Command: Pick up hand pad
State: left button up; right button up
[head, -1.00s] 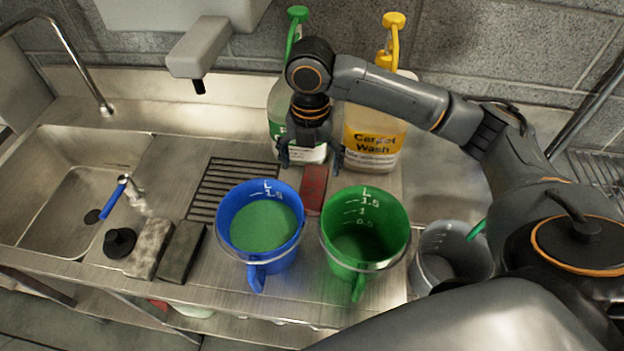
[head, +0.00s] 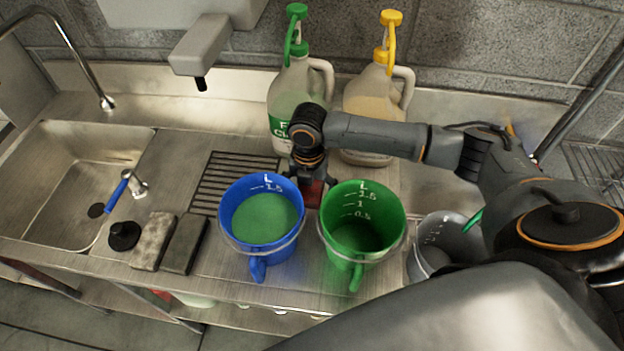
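A red hand pad (head: 314,194) lies flat on the steel counter, behind and between the blue and green buckets. It is partly hidden by my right gripper (head: 311,181), which points down right over it. The fingers look spread to either side of the pad; whether they touch it is hidden. Two more pads, a light grey one (head: 154,241) and a dark grey one (head: 184,244), lie at the left of the counter. My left gripper is not in view.
The blue bucket (head: 233,228) with green liquid and the green bucket (head: 385,245) stand close in front of the gripper. A green-pump jug (head: 284,100) and yellow-pump jug (head: 367,105) stand behind it. A grey bucket (head: 428,262) is at right, the sink (head: 70,170) at left.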

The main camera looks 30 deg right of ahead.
jog(key=shift+f, duration=0.1)
jog(key=shift+c, duration=0.6)
jog(key=c, duration=1)
jog(key=shift+o, duration=0.2)
notch_tip(320, 180, up, 28)
jog(key=shift+b, duration=0.4)
